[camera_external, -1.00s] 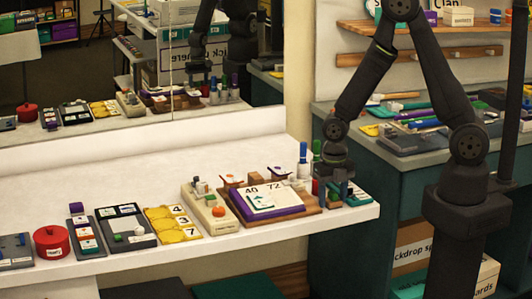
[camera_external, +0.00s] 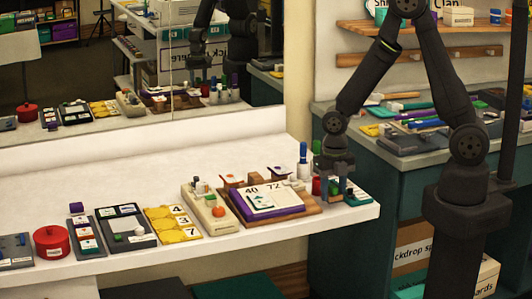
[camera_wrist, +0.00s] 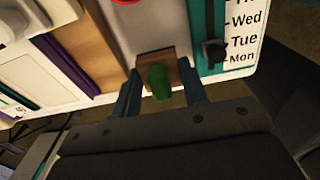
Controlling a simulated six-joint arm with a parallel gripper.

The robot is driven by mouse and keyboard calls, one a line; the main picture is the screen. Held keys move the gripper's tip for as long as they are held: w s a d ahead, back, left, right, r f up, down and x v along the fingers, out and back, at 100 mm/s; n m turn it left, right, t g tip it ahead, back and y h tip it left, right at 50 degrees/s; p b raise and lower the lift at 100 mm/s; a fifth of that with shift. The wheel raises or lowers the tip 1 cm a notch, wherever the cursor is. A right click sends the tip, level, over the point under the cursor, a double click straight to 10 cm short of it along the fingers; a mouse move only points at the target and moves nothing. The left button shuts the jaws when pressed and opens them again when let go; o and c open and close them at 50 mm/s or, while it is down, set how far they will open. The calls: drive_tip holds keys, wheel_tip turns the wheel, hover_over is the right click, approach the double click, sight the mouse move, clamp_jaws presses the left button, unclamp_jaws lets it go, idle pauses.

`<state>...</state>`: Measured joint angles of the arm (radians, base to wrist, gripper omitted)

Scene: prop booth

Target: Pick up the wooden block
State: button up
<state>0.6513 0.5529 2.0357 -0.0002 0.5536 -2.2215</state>
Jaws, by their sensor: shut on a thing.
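The wooden block (camera_wrist: 154,58) is small and brown, with a green rounded piece (camera_wrist: 158,82) at its near side. In the wrist view it sits between the two blue fingers of my gripper (camera_wrist: 158,92). In the external view my gripper (camera_external: 334,191) points down at the right end of the white counter, with a bit of brown between its fingers. It is shut on the block. I cannot tell whether the block is clear of the counter.
A teal-edged weekday board (camera_wrist: 204,35) lies close to the right of my gripper. A brown board with a purple-edged number pad (camera_external: 262,200) is close on the left. A blue-capped upright piece (camera_external: 303,153) stands just behind. Bare counter lies farther back left.

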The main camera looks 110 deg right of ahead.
drive_tip(key=r, duration=0.2)
drive_tip(key=shift+s+d+r, duration=0.25)
drive_tip(key=shift+s+r, duration=0.1)
drive_tip(key=shift+r, duration=0.05)
drive_tip(key=s+d+r, duration=0.4)
drive_tip(key=s+r, duration=0.2)
drive_tip(key=s, duration=0.4)
drive_tip(key=shift+r, duration=0.15)
drive_tip(key=shift+d, duration=0.1)
